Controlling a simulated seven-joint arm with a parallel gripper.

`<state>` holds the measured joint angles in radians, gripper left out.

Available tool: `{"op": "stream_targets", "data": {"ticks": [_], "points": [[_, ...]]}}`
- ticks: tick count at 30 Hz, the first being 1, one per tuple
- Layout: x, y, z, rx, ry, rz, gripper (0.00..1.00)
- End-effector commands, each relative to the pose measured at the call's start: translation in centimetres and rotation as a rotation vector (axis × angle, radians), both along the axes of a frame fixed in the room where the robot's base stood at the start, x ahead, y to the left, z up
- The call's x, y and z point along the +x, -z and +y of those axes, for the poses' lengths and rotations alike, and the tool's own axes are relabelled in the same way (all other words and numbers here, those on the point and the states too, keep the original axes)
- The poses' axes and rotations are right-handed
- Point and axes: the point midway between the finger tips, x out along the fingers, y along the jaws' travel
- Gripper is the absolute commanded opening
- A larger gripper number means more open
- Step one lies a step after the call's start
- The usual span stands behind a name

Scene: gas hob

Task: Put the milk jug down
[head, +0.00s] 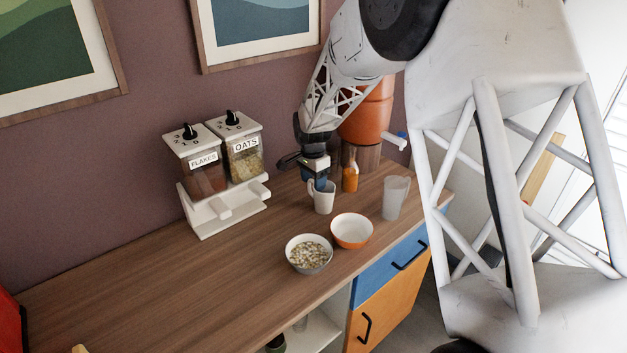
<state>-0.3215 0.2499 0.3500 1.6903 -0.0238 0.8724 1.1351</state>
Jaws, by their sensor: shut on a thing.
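The milk jug (324,202) is a small white jug near the back right of the wooden counter (190,285). It looks upright. My gripper (319,184) reaches down to it from above and is shut on it near its top. The fingertips are small and partly hidden against the jug. The jug's base is at or very close to the counter top; I cannot tell whether it touches.
A bottle with orange contents (350,178) stands just right of the jug, and a translucent pitcher (396,198) farther right. In front are an orange bowl (351,243) and a bowl of cereal (309,266). Flakes and oats dispensers (215,165) stand left. The counter's left is clear.

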Motion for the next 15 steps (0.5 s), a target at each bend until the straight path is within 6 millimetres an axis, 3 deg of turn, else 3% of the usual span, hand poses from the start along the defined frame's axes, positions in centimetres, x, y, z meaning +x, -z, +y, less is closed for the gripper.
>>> {"op": "stream_targets", "data": {"ticks": [4,5,9,15], "points": [[0.0,0.25,0.0,0.0,0.0,0.0,0.17],[0.0,0.22,0.0,0.0,0.0,0.0,0.6],[0.0,0.21,-0.01,0.0,0.0,0.0,0.81],[0.0,0.22,-0.01,0.0,0.0,0.0,0.81]]}}
